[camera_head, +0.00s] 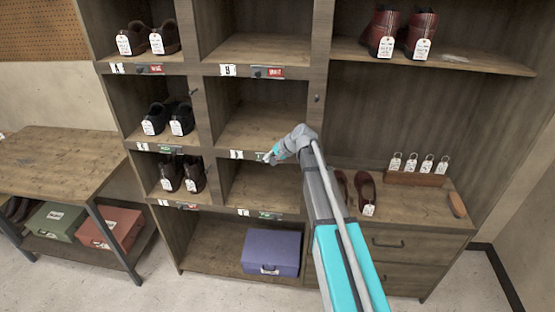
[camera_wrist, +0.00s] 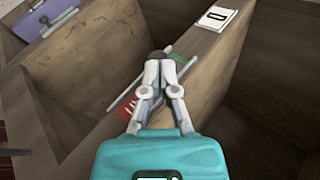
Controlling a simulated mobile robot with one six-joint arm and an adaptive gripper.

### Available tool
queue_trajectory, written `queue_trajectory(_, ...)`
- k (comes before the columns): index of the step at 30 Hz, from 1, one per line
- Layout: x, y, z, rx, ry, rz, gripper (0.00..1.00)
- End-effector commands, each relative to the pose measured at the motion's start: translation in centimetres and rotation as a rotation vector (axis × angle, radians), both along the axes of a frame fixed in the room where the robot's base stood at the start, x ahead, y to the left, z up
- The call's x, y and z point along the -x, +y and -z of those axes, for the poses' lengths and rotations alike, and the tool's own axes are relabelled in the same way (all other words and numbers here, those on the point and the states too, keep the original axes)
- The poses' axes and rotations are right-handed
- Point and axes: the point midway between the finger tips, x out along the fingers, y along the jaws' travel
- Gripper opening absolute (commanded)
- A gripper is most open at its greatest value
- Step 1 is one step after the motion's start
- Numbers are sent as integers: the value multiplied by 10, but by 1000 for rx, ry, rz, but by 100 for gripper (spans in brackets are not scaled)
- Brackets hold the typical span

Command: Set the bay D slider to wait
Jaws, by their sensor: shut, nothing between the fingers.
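The bay D slider (camera_head: 252,155) is on the front edge of the middle-column shelf in the head view, beside a white letter plate (camera_head: 237,154). In the wrist view the plate (camera_wrist: 215,18) lies beyond the slider rail (camera_wrist: 122,93). A green patch (camera_wrist: 179,58) shows at the rail's plate end and a red patch with white marks (camera_wrist: 129,104) at the other end. My gripper (camera_head: 269,157) is shut and empty at the slider. Its fingertips (camera_wrist: 159,62) lie over the rail between the two patches and hide its middle. I cannot tell whether they touch the knob.
Other bays carry similar sliders, such as bay B's red one (camera_head: 268,72). Dark shoes (camera_head: 183,174) stand in the left column. A purple box (camera_head: 271,252) sits in the bottom bay. Red shoes (camera_head: 366,190) and a tag rack (camera_head: 414,177) stand right of my arm.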

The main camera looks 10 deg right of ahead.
Motion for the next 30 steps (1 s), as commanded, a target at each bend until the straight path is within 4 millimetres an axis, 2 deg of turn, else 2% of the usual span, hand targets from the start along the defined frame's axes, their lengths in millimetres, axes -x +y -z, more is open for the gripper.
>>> queue_trajectory(4,-4,11,0,0,1,-1,0)
queue_trajectory(17,-3,12,-1,-1,1,0,0)
queue_trajectory(23,-1,8,-6,0,1,-1,0)
queue_trajectory(30,5,-5,-22,0,0,1,0)
